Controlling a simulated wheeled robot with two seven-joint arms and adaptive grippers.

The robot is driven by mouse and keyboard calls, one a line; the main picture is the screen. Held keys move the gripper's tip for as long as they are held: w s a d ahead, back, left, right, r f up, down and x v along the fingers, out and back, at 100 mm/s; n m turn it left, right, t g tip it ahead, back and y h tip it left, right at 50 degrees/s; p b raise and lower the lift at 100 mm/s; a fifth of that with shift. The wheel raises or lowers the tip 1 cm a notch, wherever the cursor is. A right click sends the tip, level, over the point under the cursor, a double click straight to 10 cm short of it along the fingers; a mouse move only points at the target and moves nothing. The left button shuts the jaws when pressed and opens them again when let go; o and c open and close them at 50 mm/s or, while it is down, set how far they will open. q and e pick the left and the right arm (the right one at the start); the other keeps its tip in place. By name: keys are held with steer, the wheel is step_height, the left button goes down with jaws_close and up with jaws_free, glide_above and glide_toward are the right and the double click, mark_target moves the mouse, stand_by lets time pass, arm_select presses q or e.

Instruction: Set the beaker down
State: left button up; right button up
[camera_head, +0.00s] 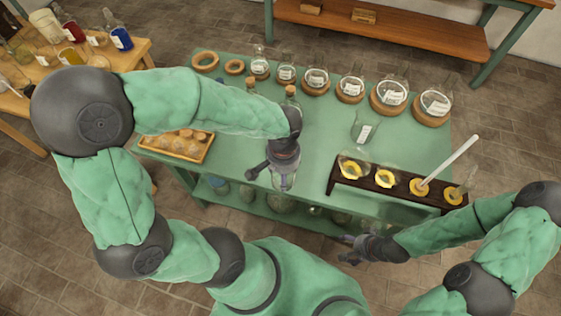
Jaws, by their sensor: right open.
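A clear glass beaker (363,130) with a white label stands upright on the green table (325,140), right of centre and behind the dark rack. My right gripper (345,250) is open and empty, low in front of the table's front edge and apart from the beaker. My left gripper (272,172) is over the table's front part, left of the beaker. A clear glass vessel (284,181) shows just below its fingers. I cannot tell whether they hold it, and part of it is hidden by the gripper.
A dark rack (340,186) with yellow-filled funnels and a pale rod stands at the front right. Several flasks on cork rings (315,86) line the back. A wooden tray (205,153) with round corks lies at the left. Clear tabletop surrounds the beaker's left side.

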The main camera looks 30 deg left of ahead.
arm_select(q)
steer(key=w+a+f+b, duration=0.1)
steer(key=w+a+f, duration=0.1)
steer(key=w, duration=0.1)
steer(key=w+a+f+b, duration=0.1)
steer(key=w+a+f, duration=0.1)
steer(key=w+f, duration=0.1)
steer(key=w+a+f+b, duration=0.1)
steer(key=w+a+f, duration=0.1)
steer(key=w+f, duration=0.1)
steer(key=shift+f, duration=0.25)
step_height(320, 180, down, 3)
steer(key=shift+f+b, duration=0.15)
steer(key=shift+b, duration=0.65)
steer(key=shift+f, duration=0.15)
steer(key=o, duration=1.2)
steer(key=shift+o, duration=0.2)
